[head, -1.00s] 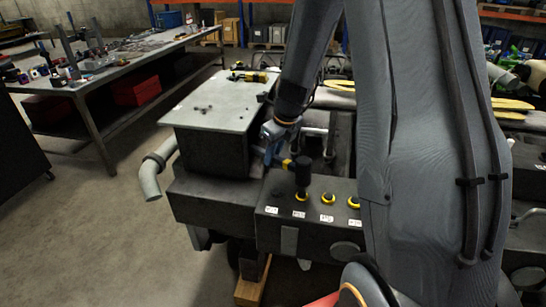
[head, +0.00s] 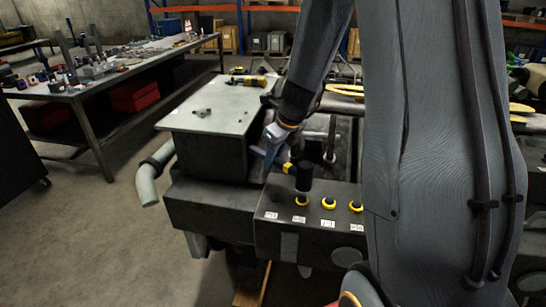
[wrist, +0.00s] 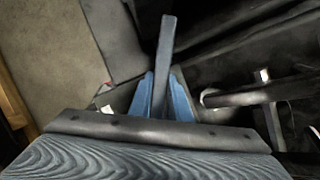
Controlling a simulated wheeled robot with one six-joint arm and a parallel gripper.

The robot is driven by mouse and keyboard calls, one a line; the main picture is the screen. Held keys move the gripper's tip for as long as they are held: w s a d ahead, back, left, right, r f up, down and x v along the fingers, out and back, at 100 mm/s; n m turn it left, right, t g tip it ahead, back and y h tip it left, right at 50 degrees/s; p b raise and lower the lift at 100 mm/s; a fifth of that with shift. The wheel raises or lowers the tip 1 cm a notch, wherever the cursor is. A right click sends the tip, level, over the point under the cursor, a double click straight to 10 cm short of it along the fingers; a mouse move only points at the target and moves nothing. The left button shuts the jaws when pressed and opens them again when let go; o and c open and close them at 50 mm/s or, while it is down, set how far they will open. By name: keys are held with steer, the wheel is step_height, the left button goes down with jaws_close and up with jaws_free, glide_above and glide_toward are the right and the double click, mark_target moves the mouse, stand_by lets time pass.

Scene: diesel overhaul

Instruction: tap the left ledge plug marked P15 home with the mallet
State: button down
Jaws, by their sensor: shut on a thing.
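The mallet has a black head (head: 304,178) and a yellow part of its handle (head: 288,168). My gripper (head: 270,151) is shut on the handle, left of the head. In the wrist view the blue fingers (wrist: 164,98) close on the dark handle (wrist: 166,50). The mallet head stands upright over the leftmost visible yellow-ringed plug (head: 302,202) on the dark ledge. I cannot tell whether it touches. Two more yellow-ringed plugs (head: 329,205) sit to its right. White labels (head: 299,219) run along the ledge; their print is too small to read surely, so P15 is uncertain.
A dark block with a pale top plate (head: 211,112) stands left of the ledge, with small parts and a yellow tool (head: 247,80) on it. A bent grey pipe (head: 148,185) sticks out at left. A long workbench (head: 110,80) stands behind open floor.

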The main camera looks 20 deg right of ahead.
step_height(320, 180, down, 6)
steer(key=b, duration=0.4)
steer(key=shift+f+b, duration=0.1)
steer(key=shift+b, duration=0.2)
steer(key=shift+s+r+p, duration=0.1)
steer(key=shift+r+p, duration=0.3)
steer(key=shift+p, duration=0.2)
step_height(320, 180, up, 6)
steer(key=p, duration=0.5)
steer(key=shift+r, duration=0.45)
